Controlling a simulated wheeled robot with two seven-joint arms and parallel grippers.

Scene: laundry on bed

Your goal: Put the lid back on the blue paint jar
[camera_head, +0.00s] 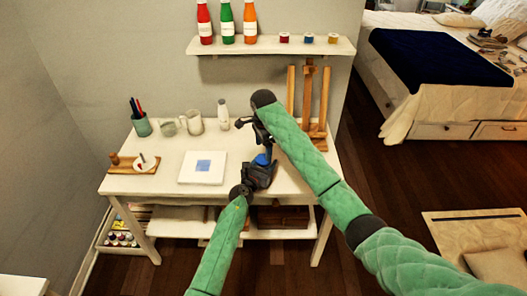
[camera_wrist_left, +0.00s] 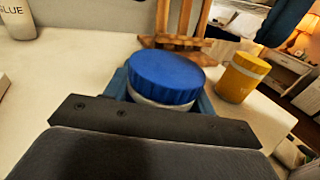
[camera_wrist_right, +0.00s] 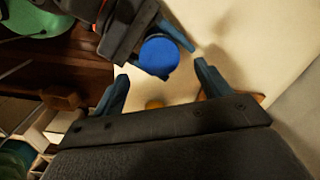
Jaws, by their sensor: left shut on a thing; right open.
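The blue ridged lid (camera_wrist_left: 166,74) sits on top of the blue paint jar (camera_wrist_left: 160,101), with a pale band showing just below it. I cannot tell whether the lid is fully seated. My left gripper (camera_head: 262,166) is shut around the jar at the table's front edge; the fingers hide most of its body. The blue lid also shows in the head view (camera_head: 262,159) and in the right wrist view (camera_wrist_right: 159,56). My right gripper (camera_wrist_right: 162,80) is open and empty, with its fingers apart from the lid. In the head view the right gripper (camera_head: 258,133) is above and behind the jar.
A yellow jar (camera_wrist_left: 242,77) stands near the held jar. The white table (camera_head: 235,148) also bears a wooden easel (camera_head: 308,100), a glue bottle (camera_head: 223,113), mugs, a pen cup and a white canvas (camera_head: 203,168). A shelf (camera_head: 270,46) with bottles and small jars hangs above.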

